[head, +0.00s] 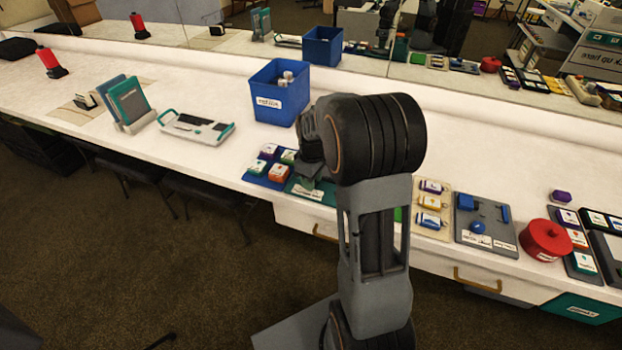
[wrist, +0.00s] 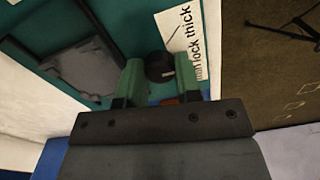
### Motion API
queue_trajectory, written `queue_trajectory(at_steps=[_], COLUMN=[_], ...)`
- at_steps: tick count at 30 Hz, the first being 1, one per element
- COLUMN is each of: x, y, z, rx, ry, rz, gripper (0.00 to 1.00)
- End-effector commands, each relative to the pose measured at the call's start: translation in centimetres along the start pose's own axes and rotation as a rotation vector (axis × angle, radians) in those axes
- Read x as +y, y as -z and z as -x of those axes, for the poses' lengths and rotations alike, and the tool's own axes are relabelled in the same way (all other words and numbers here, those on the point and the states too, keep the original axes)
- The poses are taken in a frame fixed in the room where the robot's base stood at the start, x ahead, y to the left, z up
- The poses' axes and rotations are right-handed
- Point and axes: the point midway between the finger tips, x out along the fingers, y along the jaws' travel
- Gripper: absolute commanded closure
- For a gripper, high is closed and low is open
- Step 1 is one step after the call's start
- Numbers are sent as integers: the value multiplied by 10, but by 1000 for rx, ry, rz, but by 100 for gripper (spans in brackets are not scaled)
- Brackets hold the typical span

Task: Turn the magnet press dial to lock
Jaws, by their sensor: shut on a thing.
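The dial (wrist: 160,64) is a small dark round knob with a pale mark on its face. It sits on a teal board (wrist: 135,30) beside a white label (wrist: 192,38) on which "lock thick" can be read. My gripper (wrist: 159,76) has its two green fingers on either side of the dial, shut on it. A grey plate-like part (wrist: 85,68), perhaps of the press, lies to the left in the wrist view. In the head view my gripper (head: 308,178) is low over the teal board (head: 312,194); my arm hides the dial there.
A blue mat with small labelled boxes (head: 278,173) lies just left of the board. A blue bin (head: 272,104) stands behind. To the right are a beige tray (head: 446,214), a grey tray (head: 495,240) and a red round container (head: 546,242). The bench edge is close in front.

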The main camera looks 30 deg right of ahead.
Motion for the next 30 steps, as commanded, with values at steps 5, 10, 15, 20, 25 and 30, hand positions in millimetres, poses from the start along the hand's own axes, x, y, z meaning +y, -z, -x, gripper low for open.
queue_trajectory(at_steps=[5,10,15,20,25,30], x=[0,0,0,0,0,0], y=[1,1,1,0,0,0], z=[0,0,0,0,0,1], rx=[2,2,2,1,1,1], ry=[0,0,0,0,0,-1], rz=[8,7,7,6,6,5], gripper=[92,92,63,48,43,43])
